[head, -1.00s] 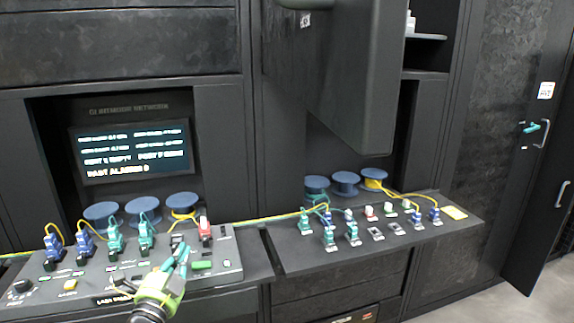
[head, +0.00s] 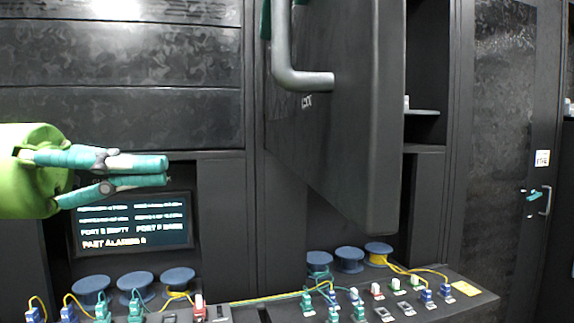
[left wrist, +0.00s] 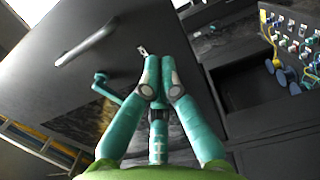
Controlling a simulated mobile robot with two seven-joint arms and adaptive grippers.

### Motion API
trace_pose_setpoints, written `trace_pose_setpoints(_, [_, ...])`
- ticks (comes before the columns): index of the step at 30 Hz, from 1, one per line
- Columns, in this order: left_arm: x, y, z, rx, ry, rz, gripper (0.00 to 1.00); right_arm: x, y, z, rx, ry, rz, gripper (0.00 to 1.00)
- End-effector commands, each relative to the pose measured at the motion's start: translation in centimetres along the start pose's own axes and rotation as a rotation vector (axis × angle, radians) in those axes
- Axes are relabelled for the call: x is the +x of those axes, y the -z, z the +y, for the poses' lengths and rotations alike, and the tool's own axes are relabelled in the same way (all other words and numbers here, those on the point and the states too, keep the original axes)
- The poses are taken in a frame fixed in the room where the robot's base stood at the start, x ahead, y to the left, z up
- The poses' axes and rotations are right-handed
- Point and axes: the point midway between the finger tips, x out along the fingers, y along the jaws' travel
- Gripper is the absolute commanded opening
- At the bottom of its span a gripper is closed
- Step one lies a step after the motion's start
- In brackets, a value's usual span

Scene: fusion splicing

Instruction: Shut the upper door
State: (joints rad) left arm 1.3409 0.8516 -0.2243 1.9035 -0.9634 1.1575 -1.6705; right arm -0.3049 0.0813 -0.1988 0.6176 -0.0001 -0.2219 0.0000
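The upper door (head: 350,120) is a large dark panel that stands swung out from the cabinet, high in the middle of the head view. It bears a bent grey handle (head: 290,75) and a small pale label. A teal part (head: 266,20) shows by its left edge. My left gripper (head: 168,172) is raised at the left, apart from the door, with its teal fingers together and nothing between them. In the left wrist view, the fingers (left wrist: 160,65) point toward a dark panel (left wrist: 60,90) with a grey bar handle (left wrist: 85,43) and a teal lever (left wrist: 118,90). My right gripper is not in view.
Below are consoles with blue spools (head: 136,285), yellow cables and several coloured connectors. A lit screen (head: 130,222) is set in a recess behind my left gripper. A tall dark door (head: 500,150) with a handle stands at the right. Space between gripper and upper door looks clear.

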Motion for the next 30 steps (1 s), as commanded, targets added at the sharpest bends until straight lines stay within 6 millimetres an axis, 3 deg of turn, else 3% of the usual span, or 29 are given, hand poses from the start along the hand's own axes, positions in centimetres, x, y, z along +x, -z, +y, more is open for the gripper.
trace_pose_setpoints(18, [11.6,-0.2,0.5,-0.008,-0.004,-0.008,0.00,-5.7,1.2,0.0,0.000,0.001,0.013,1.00])
trace_pose_setpoints(24, [13.2,-0.1,0.2,-0.009,-0.004,-0.005,0.00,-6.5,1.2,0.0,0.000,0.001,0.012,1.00])
trace_pose_setpoints(30, [13.4,-0.1,0.1,-0.009,-0.005,-0.004,0.00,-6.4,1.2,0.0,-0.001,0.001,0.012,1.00])
